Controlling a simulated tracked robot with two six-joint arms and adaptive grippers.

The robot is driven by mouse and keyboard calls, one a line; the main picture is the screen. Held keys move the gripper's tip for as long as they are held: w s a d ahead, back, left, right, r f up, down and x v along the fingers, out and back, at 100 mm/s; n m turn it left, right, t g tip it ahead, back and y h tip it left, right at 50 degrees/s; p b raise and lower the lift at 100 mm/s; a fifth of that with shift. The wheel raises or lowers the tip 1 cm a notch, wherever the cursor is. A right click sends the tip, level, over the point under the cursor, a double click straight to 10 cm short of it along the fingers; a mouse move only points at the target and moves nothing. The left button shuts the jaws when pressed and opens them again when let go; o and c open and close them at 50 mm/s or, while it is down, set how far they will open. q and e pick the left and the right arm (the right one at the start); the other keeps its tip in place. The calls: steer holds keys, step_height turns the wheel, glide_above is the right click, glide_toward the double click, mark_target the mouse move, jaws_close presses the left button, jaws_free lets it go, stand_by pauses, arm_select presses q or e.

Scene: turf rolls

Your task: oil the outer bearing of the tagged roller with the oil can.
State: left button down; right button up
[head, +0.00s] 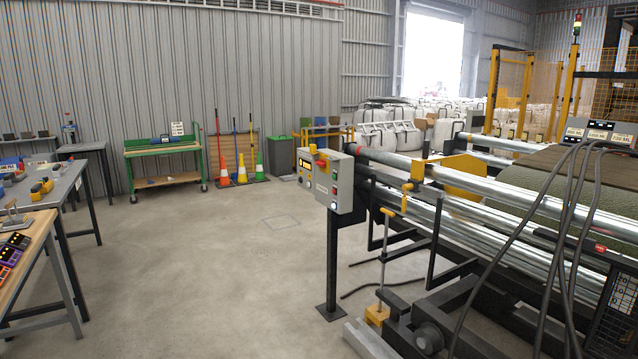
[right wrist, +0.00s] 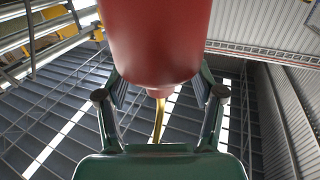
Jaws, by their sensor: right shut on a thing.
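In the right wrist view my right gripper (right wrist: 160,90) is shut on the red oil can (right wrist: 155,40), one green-grey finger on each side. A thin brass spout (right wrist: 158,120) shows below the can body; its tip is hidden. In the head view long shiny rollers (head: 470,190) run along the machine at the right. The upper one has a red band (head: 362,151) near its left end. A small red mark (head: 600,248) also shows at the dark frame on the right. I cannot tell which is the tag, nor make out the outer bearing. Neither gripper shows in the head view.
A grey control box (head: 328,180) on a post stands at the machine's near left corner. Dark cables (head: 570,220) hang in front at the right. Workbenches (head: 60,190) stand at the left, with a green cart (head: 163,165) behind. The concrete floor between is clear.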

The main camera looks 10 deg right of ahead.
steer(key=r, duration=0.2)
steer(key=w+d+r+p, duration=0.1)
steer(key=r, duration=0.2)
steer(key=w+r+p, duration=0.1)
steer(key=r, duration=0.2)
steer(key=shift+w+d+r, duration=0.1)
steer(key=shift+w+d, duration=0.15)
steer(key=shift+w+f, duration=0.3)
steer(key=shift+f, duration=0.4)
